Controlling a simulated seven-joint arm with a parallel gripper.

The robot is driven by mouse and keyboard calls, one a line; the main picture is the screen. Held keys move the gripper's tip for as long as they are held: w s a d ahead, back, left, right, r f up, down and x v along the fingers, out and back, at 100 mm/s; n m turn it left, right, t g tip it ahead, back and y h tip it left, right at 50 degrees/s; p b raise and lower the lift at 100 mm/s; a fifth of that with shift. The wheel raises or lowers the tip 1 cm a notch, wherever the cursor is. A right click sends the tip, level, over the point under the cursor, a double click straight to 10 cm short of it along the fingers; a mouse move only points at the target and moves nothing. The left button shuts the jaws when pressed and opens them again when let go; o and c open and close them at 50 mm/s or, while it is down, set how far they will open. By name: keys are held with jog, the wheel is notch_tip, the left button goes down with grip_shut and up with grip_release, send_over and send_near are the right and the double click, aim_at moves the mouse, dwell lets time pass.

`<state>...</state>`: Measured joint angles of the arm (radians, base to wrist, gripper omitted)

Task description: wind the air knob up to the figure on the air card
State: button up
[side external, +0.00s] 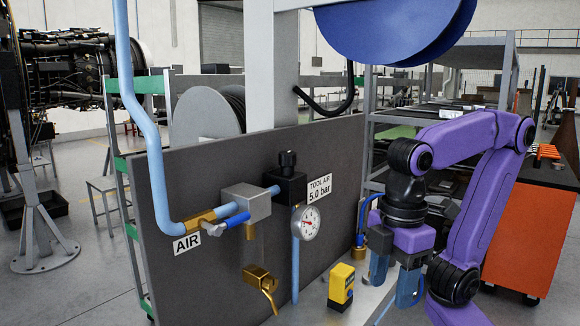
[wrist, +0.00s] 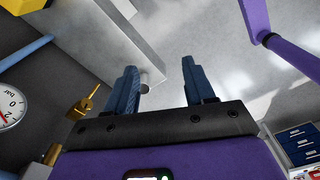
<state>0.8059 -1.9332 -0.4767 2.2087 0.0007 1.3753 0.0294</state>
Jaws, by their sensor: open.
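The black air knob (side external: 287,160) sits on top of a black regulator block (side external: 286,187) on the grey panel. The air card (side external: 319,189) beside it reads "TOOL AIR 5.0 bar". A round white gauge (side external: 306,223) with a red needle hangs below the card; its reading is too small to tell. Part of the gauge (wrist: 10,107) shows at the left edge of the wrist view. My gripper (side external: 394,284) is open and empty, pointing down, to the right of the knob and lower than it. Its blue fingers (wrist: 161,88) are apart in the wrist view, where the knob is not seen.
A blue pipe (side external: 144,140) runs to a valve with a blue handle (side external: 229,224), above an "AIR" label (side external: 187,244). A brass tap (side external: 260,282) and a yellow box (side external: 341,286) are lower down. A blue hose reel (side external: 395,30) hangs above.

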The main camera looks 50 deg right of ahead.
notch_tip(320, 180, up, 17)
jog(key=w+f+m+g+y, duration=0.2)
jog(key=w+m+g+y, duration=0.35)
jog(key=w+m, duration=0.65)
jog(key=w+d+m+t+y, duration=0.2)
jog(key=w+d+m+y, duration=0.45)
jog(key=m, duration=0.45)
jog(key=w+d+r+m+t+y, duration=0.15)
jog(key=d+m+t, duration=0.4)
jog(key=d, duration=0.55)
jog(key=w+d+r+m+t+y, duration=0.1)
jog(key=w+d+m+t+y, duration=0.2)
jog(key=d+m+t, duration=0.55)
jog(key=n+g, duration=0.2)
jog(key=g, duration=0.2)
send_near(288, 159)
jog(key=x, duration=0.3)
jog(key=w+x, duration=0.1)
jog(key=x, duration=0.5)
jog(key=shift+w+d+f, duration=0.25)
jog(key=shift+w+d, duration=0.05)
jog(key=shift+w, duration=0.1)
